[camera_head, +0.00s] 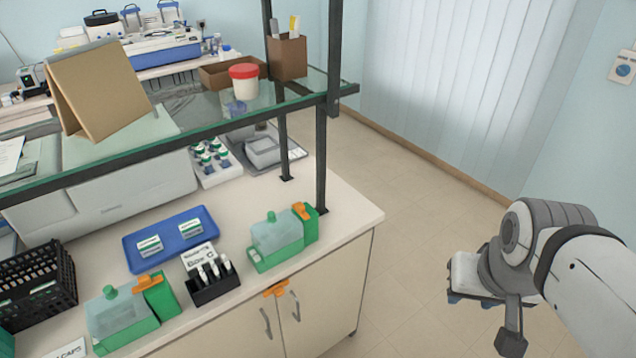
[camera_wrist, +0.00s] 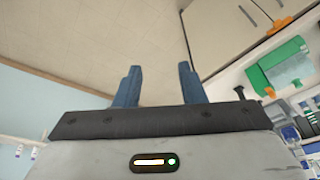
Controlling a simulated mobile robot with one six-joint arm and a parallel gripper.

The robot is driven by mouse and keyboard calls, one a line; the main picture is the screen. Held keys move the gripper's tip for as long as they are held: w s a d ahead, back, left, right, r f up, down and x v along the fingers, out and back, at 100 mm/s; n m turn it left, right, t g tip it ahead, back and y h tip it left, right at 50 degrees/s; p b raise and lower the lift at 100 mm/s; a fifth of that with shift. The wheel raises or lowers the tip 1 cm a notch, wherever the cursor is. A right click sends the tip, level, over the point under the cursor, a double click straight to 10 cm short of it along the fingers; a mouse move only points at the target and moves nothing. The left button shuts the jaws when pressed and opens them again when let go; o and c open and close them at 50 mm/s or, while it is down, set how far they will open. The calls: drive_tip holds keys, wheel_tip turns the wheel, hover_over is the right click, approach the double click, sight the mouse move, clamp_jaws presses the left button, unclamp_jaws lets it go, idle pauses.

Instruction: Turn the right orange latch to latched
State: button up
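The right green box with a clear, green-knobbed lid (camera_head: 277,238) stands near the bench's right end, and an orange latch (camera_head: 303,211) sits on top of its green end block. A similar left box (camera_head: 122,318) has another orange latch (camera_head: 148,283). A third orange piece (camera_head: 276,289) sits at the top of the cabinet doors; it also shows in the wrist view (camera_wrist: 280,25). My gripper (camera_head: 472,297) is over the floor, right of the bench and well apart from every latch. In the wrist view its blue fingers (camera_wrist: 159,68) are spread with nothing between them.
A glass shelf (camera_head: 250,108) on black posts (camera_head: 321,155) overhangs the bench behind the right box. A black vial holder (camera_head: 212,285) stands between the boxes, near a blue tray (camera_head: 165,250). The floor (camera_head: 420,215) between bench and arm is clear.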

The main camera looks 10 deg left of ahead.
sight(303, 209)
drive_tip(key=w+a+f+n+t+y+b, duration=0.15)
drive_tip(key=w+a+f+t+b, duration=0.3)
drive_tip(key=w, duration=0.65)
drive_tip(key=w+a+f+n+t+y+b, duration=0.1)
drive_tip(key=w+a+f+n+t+b, duration=0.3)
drive_tip(key=w, duration=0.6)
drive_tip(key=w+a+f+n+y+b, duration=0.1)
drive_tip(key=a+f+y+b, duration=0.1)
drive_tip(key=a, duration=0.5)
drive_tip(key=w+a+f+n+y+b, duration=0.1)
drive_tip(key=a+f+n+y+b, duration=0.1)
drive_tip(key=a+y, duration=0.3)
drive_tip(key=w+a+f+n+y+b, duration=0.1)
drive_tip(key=a+y, duration=0.3)
drive_tip(key=a, duration=0.5)
drive_tip(key=shift+w+a+f+b, duration=0.1)
drive_tip(key=shift+a+f+b, duration=0.15)
drive_tip(key=shift+f, duration=0.2)
drive_tip(key=shift+w+a+f+b, duration=0.15)
drive_tip(key=shift+f+b, duration=0.1)
drive_tip(key=shift+f, duration=0.15)
drive_tip(key=p+x, duration=0.1)
drive_tip(key=x, duration=0.5)
drive_tip(key=shift+w+a, duration=0.1)
drive_tip(key=shift+a, duration=0.1)
drive_tip(key=shift+c, duration=0.5)
clamp_jaws()
